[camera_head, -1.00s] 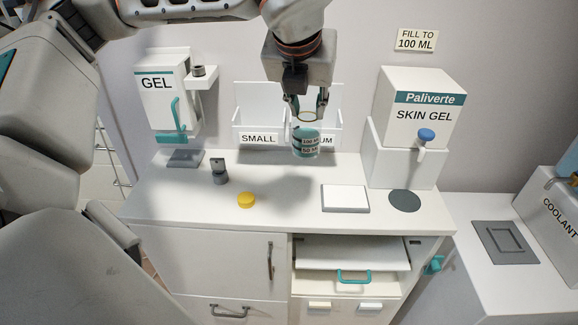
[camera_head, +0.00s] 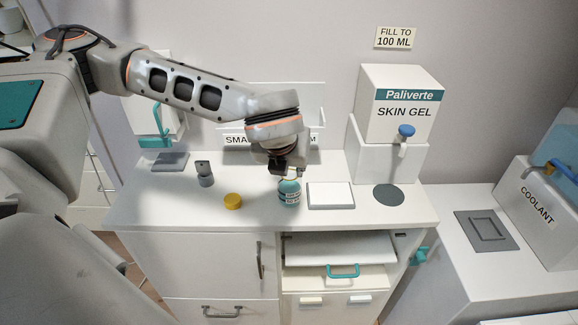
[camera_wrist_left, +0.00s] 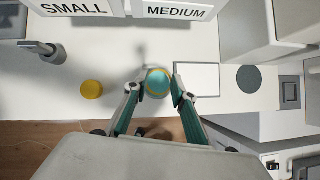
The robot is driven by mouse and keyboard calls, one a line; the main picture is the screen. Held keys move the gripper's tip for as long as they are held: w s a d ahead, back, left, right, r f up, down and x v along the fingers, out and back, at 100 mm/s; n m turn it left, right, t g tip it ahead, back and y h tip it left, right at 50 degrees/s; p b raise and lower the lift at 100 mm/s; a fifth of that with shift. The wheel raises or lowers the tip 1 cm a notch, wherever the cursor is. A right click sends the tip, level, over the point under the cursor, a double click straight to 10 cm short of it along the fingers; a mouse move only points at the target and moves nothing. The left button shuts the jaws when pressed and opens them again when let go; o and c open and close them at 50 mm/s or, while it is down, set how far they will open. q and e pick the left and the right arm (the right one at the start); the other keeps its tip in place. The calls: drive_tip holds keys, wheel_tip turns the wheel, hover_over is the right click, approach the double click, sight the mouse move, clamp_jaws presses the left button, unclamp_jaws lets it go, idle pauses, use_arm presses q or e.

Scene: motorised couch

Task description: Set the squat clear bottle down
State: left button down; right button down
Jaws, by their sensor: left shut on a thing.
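The squat clear bottle (camera_head: 290,194) has teal contents or a teal band and a printed label. It is upright, at or just above the white counter (camera_head: 265,220), between the yellow cap and the white pad; I cannot tell whether its base touches. My left gripper (camera_head: 289,178) reaches down over it and is shut on it. In the left wrist view the bottle's round top (camera_wrist_left: 158,82) shows between the two fingertips (camera_wrist_left: 155,90). My right gripper is not in view.
The yellow cap (camera_head: 233,201) lies left of the bottle and the white square pad (camera_head: 331,195) right of it. The skin gel dispenser (camera_head: 400,105) stands behind a grey disc (camera_head: 389,195). A small grey-topped post (camera_head: 204,174) stands at the left. The front counter strip is clear.

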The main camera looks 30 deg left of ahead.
use_arm(q)
drive_tip(key=shift+f, duration=0.2)
drive_tip(key=shift+b, duration=0.35)
drive_tip(key=c, duration=1.7)
unclamp_jaws()
drive_tip(key=shift+r+p, duration=0.35)
drive_tip(key=shift+p, duration=0.1)
drive_tip(key=b+v, duration=0.2)
drive_tip(key=v, duration=0.9)
drive_tip(key=shift+s+d+r, duration=0.15)
drive_tip(key=shift+s+r, duration=0.1)
drive_tip(key=shift+r, duration=0.05)
drive_tip(key=shift+s+f, duration=0.1)
